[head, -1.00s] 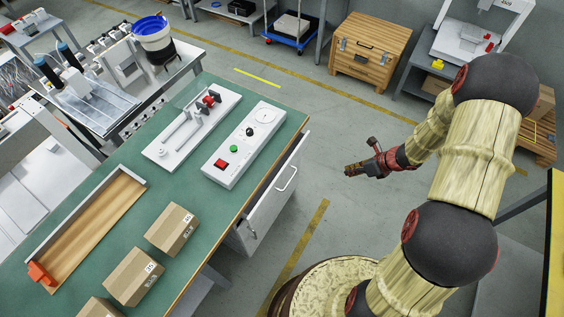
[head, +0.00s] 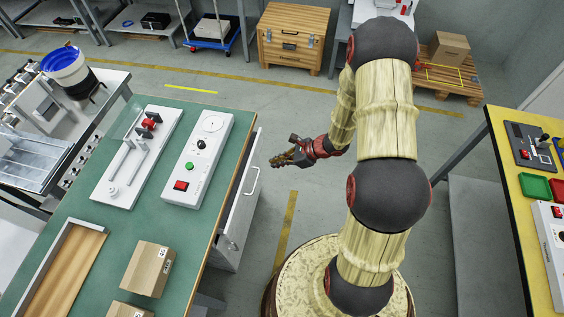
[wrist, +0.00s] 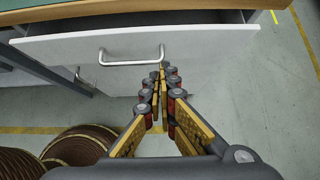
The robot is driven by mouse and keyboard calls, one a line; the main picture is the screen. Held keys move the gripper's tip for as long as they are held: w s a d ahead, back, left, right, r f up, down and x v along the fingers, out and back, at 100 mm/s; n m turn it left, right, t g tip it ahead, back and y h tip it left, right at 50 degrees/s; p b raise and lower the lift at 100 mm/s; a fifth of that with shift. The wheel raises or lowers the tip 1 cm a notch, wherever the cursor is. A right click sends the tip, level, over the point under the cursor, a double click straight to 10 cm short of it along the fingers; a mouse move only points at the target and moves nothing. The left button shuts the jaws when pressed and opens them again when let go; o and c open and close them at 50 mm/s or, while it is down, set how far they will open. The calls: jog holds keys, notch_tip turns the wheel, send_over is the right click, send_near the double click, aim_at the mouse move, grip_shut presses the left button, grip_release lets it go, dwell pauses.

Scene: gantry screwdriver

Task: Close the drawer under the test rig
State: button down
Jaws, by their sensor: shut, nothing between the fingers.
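The drawer (head: 236,217) under the green-topped bench (head: 95,205) stands partly pulled out. Its light grey front carries a metal bar handle (head: 254,181). In the wrist view the drawer front (wrist: 210,48) runs across the upper part, with the handle (wrist: 131,60) left of centre and a dark opening behind its top edge. My gripper (head: 274,161) is to the right of the drawer front in the head view, empty. In the wrist view my gripper (wrist: 163,72) has its fingertips together, seen just right of the handle; I cannot tell whether they touch the front.
On the bench are a white plate with a red clamp (head: 137,158), a white control box (head: 200,158) and cardboard boxes (head: 148,269). A yellow-topped table (head: 508,170) stands at right. Grey floor (head: 280,105) is clear beyond my gripper.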

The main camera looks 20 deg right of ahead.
aim_at(250, 164)
jog(key=shift+w+a+f+b, duration=0.35)
jog(key=shift+w+a+f, duration=0.15)
jog(key=shift+w+a, duration=0.3)
jog(key=shift+w+a+f+b, duration=0.45)
jog(key=shift+w+a, duration=0.2)
jog(key=shift+a, duration=0.4)
jog(key=shift+w+a+f+b, duration=0.3)
jog(key=shift+w+a+f, duration=0.35)
jog(key=shift+a, duration=0.25)
jog(key=shift+r, duration=0.1)
jog(key=shift+w+a, duration=0.85)
jog(key=shift+a, duration=0.25)
